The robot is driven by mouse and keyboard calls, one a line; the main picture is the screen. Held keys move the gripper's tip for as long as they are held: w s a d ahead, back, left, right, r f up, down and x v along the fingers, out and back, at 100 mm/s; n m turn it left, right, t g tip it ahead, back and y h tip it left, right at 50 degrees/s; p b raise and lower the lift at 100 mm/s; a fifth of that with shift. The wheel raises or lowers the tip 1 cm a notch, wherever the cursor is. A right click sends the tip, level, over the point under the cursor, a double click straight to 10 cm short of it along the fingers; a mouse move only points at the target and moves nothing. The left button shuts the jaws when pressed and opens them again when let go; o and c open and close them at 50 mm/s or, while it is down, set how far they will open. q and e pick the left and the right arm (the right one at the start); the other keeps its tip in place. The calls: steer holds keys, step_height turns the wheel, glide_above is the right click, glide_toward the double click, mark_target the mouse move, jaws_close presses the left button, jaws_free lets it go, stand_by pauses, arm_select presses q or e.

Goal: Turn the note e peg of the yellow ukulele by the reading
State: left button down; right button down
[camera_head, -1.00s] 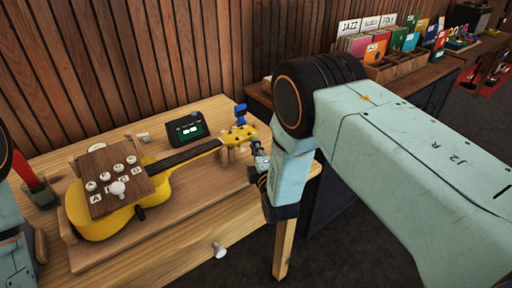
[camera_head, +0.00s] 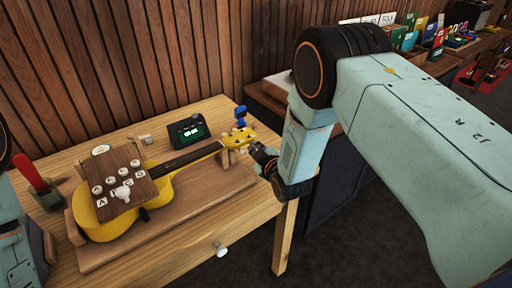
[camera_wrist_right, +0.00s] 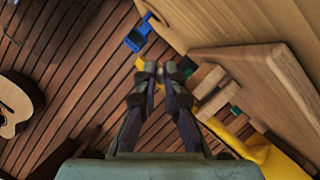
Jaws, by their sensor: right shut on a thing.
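The yellow ukulele (camera_head: 160,193) lies on a wooden stand on the table, its headstock (camera_head: 238,138) pointing right. Part of its yellow body or head also shows in the right wrist view (camera_wrist_right: 262,153). A small dark tuner (camera_head: 187,131) with a lit green reading stands behind the neck; the reading is too small to make out. My right gripper (camera_head: 262,155) is at the right side of the headstock. In the right wrist view its fingertips (camera_wrist_right: 158,72) are close together, shut on a peg they mostly hide; which note it is cannot be told. My left gripper is out of view.
A brown board (camera_head: 122,178) with lettered white knobs lies over the ukulele's body. A blue clip (camera_head: 240,113) rises behind the headstock. A red-handled thing (camera_head: 32,172) stands at the left. Floor is clear right of the table.

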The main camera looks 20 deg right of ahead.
steer(key=shift+m+g+y, duration=0.3)
steer(key=shift+m+y, duration=0.1)
steer(key=shift+m, duration=0.3)
steer(key=c, duration=1.4)
jaws_free()
steer(key=shift+c, duration=0.2)
steer(key=shift+s+r, duration=0.1)
steer(key=v, duration=1.1)
steer(key=shift+s, duration=0.35)
steer(key=shift+d+r, duration=0.1)
